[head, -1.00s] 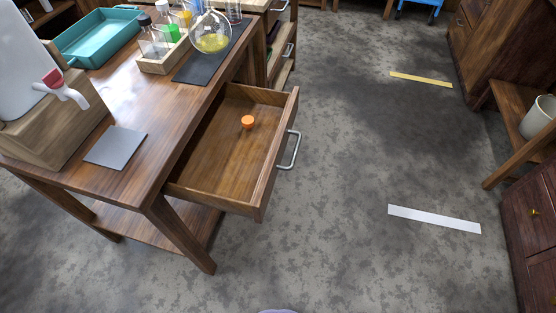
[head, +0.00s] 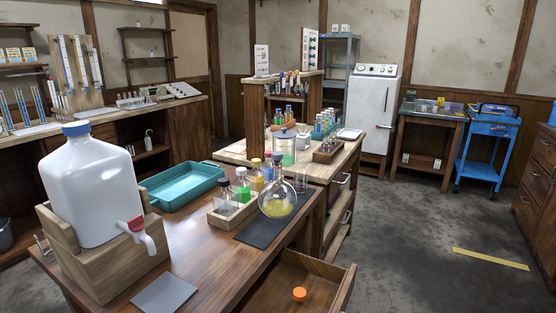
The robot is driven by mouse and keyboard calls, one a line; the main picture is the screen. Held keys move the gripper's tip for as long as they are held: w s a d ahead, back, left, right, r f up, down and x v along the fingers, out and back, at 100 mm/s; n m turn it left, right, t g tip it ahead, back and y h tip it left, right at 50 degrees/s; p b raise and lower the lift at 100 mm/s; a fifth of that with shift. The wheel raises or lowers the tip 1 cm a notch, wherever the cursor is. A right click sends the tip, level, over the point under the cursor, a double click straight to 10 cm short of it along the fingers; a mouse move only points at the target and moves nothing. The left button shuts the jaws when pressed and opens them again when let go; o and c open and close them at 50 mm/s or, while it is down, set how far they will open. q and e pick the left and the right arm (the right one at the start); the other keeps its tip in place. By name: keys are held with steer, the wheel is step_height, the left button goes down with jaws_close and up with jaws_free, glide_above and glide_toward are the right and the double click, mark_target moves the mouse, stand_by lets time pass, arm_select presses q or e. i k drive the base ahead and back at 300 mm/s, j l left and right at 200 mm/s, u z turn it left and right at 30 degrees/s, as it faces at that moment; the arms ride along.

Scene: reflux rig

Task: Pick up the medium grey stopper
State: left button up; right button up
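I cannot make out a medium grey stopper in the head view. A small orange stopper-like piece (head: 300,295) lies in the open wooden drawer (head: 346,287) at the bottom of the picture. The drawer's front part is cut off by the lower edge. A round flask (head: 277,207) with yellow liquid stands on a dark mat (head: 262,234) on the wooden table. Neither of my grippers is in view.
The table (head: 213,262) also holds a white jug (head: 92,190) with a tap, a teal tray (head: 182,187), a wooden bottle rack (head: 232,219) and a grey pad (head: 164,293). A bench with racks stands behind. Floor at the right is open, with a yellow strip (head: 490,259).

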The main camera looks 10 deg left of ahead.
mark_target(277, 155)
steer(key=i+l+u, duration=1.35)
steer(key=l+u, duration=0.2)
steer(key=l, duration=0.15)
steer(key=i+l+u, duration=0.1)
steer(key=l+u, duration=0.2)
steer(key=l, duration=0.15)
